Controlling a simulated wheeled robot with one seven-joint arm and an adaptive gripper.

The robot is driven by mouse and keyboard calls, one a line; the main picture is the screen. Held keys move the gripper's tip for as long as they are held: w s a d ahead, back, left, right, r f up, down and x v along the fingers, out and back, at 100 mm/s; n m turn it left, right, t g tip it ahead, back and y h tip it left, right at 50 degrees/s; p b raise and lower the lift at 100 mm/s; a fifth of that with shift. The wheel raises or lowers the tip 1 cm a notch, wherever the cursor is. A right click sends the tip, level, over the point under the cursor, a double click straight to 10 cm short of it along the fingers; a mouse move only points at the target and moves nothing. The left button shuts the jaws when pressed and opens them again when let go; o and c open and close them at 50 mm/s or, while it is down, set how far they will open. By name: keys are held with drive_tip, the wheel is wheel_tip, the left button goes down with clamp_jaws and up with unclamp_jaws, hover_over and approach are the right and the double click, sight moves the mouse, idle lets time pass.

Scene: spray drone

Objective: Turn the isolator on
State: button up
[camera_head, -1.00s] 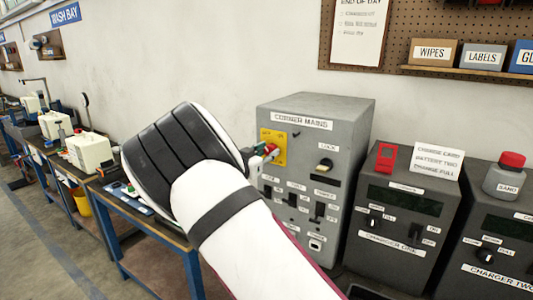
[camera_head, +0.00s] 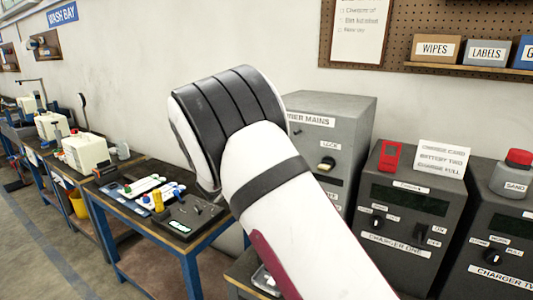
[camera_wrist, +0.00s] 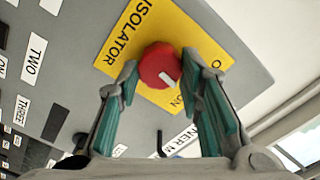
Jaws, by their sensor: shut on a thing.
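The isolator's red round knob (camera_wrist: 158,62) sits on a yellow plate (camera_wrist: 200,37) lettered ISOLATOR in the wrist view, on the grey mains cabinet (camera_wrist: 90,30). My gripper (camera_wrist: 160,68) has one finger on each side of the knob and is shut on it. The knob's white mark slants to the lower right, roughly toward the ON lettering. Other lettering at the right is partly hidden by a finger. In the head view my arm hides the gripper, the knob and the left part of the mains cabinet (camera_head: 345,115).
Charger one (camera_head: 400,215) and charger two (camera_head: 490,240) stand right of the cabinet. A sand container (camera_head: 512,175) and a white card (camera_head: 442,158) are on top. A blue-framed bench (camera_head: 185,245) with a tray of small items is at the left.

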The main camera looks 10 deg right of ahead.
drive_tip(key=shift+d+f+m+b, duration=0.1)
drive_tip(key=shift+m+b, duration=0.9)
drive_tip(key=shift+m, duration=2.7)
drive_tip(key=o, duration=1.2)
drive_tip(key=shift+c, duration=0.2)
drive_tip(key=v, duration=1.2)
